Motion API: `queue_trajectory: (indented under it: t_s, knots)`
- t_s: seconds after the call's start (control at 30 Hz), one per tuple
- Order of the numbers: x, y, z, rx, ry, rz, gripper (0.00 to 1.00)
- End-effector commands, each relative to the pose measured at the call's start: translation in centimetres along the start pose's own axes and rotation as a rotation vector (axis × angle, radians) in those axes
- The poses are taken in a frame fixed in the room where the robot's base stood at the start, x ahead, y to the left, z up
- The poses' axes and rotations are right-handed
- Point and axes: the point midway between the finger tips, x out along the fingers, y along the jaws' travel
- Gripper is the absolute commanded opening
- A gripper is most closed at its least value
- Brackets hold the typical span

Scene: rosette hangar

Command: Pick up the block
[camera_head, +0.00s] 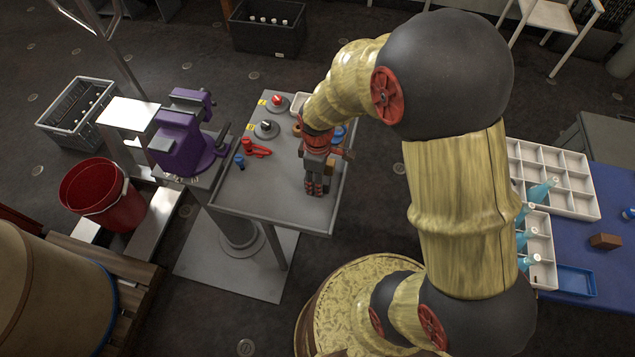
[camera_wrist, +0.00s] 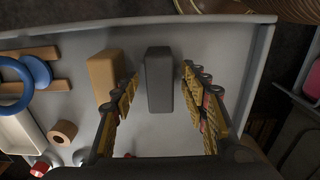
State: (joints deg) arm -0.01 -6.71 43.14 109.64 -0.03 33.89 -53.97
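Two blocks lie side by side on a grey table in the wrist view. One is dark grey (camera_wrist: 158,78), the other is tan and wood-like (camera_wrist: 104,72). My gripper (camera_wrist: 161,78) is open, with the dark grey block in the gap between its fingers. The tan block is outside the gap, beside the left finger. I cannot tell whether a finger touches either block. In the head view my gripper (camera_head: 318,187) points down over the right part of the small grey table (camera_head: 262,190), and it hides most of what is under it.
A blue ring (camera_wrist: 36,72), wooden pieces and a wooden ring (camera_wrist: 62,132) are left in the wrist view. A purple vise (camera_head: 180,140) stands left of the table. A red clamp-like item (camera_head: 255,148) lies on it. A brown block (camera_head: 605,241) sits on the blue table at right.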

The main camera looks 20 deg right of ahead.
Motion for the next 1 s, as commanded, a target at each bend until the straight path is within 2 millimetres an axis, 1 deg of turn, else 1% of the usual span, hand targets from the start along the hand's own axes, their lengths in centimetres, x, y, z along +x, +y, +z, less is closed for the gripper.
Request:
queue_trajectory:
  t_s: [0.07, 0.73, 1.0]
  knots:
    - [0.00, 0.00, 0.00, 0.000, 0.000, 0.000, 0.38]
    - [-0.01, 0.00, 0.01, 0.000, 0.000, 0.000, 0.00]
    - [-0.04, 0.02, -0.01, 0.000, 0.000, 0.000, 0.00]
